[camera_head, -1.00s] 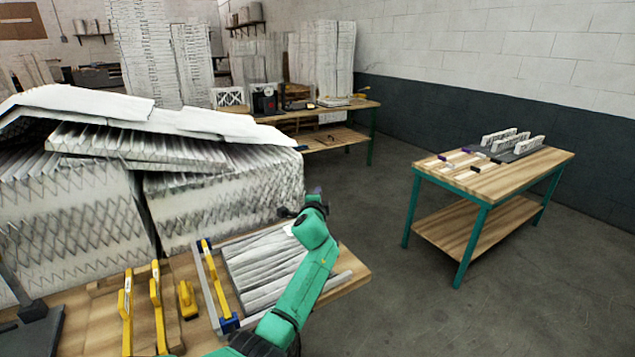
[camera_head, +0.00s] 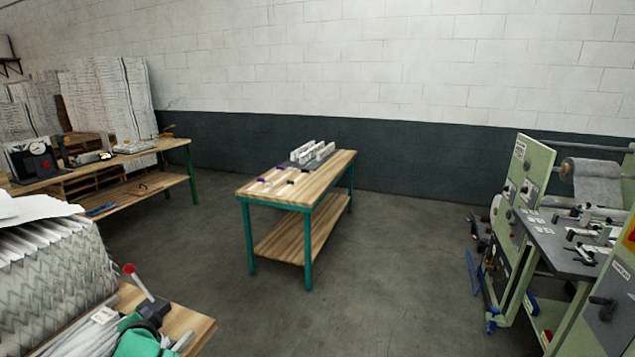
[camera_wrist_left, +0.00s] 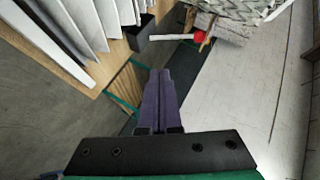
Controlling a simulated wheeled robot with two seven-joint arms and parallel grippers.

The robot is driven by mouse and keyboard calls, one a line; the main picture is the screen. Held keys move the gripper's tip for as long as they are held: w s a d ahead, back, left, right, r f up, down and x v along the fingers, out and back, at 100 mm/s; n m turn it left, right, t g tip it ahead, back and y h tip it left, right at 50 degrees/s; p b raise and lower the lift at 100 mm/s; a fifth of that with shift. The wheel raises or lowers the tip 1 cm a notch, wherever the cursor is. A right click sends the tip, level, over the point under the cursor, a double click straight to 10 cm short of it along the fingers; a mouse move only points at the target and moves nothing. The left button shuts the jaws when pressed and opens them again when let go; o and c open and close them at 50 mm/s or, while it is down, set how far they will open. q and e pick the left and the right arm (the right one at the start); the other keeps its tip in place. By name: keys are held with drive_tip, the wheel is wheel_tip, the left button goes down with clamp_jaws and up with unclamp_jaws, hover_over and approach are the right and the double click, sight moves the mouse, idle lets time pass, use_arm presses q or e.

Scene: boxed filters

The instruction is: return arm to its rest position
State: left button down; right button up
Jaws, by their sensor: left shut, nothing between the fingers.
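My left gripper (camera_wrist_left: 160,78) shows in the left wrist view with its two dark purple fingers shut together and nothing between them. It is in the air, pointing away from the black mount. In the head view only a green and black part of my left arm shows at the bottom left, beside the near wooden table (camera_head: 195,325); the fingertips cannot be made out there. My right gripper is not in view.
A white rod with a red end (camera_head: 130,270) stands in a dark box on the near table, beside stacked pleated filters (camera_head: 55,265). A green-legged table (camera_head: 325,178) stands mid-room. Green machinery (camera_head: 525,200) is at the right. Grey floor between is clear.

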use_arm(q)
drive_tip(key=s+d+f+n+g+h, duration=0.2)
drive_tip(key=s+d+f+g+h, duration=0.3)
drive_tip(key=s+d, duration=0.6)
drive_tip(key=s+d+f+n+g+h, duration=0.25)
drive_tip(key=s+d+f, duration=0.45)
drive_tip(key=s+d, duration=0.45)
drive_tip(key=s+a+f+b, duration=0.1)
drive_tip(key=s+f+b, duration=0.1)
drive_tip(key=f, duration=1.1)
drive_tip(key=s+a+f+b, duration=0.1)
drive_tip(key=s+f+b, duration=0.15)
drive_tip(key=f, duration=0.95)
drive_tip(key=s+a+f+g+b, duration=0.2)
drive_tip(key=s+a+f+b, duration=0.1)
drive_tip(key=s+f, duration=1.3)
wheel_tip(320, 180, down, 3)
drive_tip(key=shift+s+r+b, duration=0.1)
drive_tip(key=shift+s+b, duration=0.15)
drive_tip(key=shift+b, duration=0.05)
drive_tip(key=shift+m, duration=0.25)
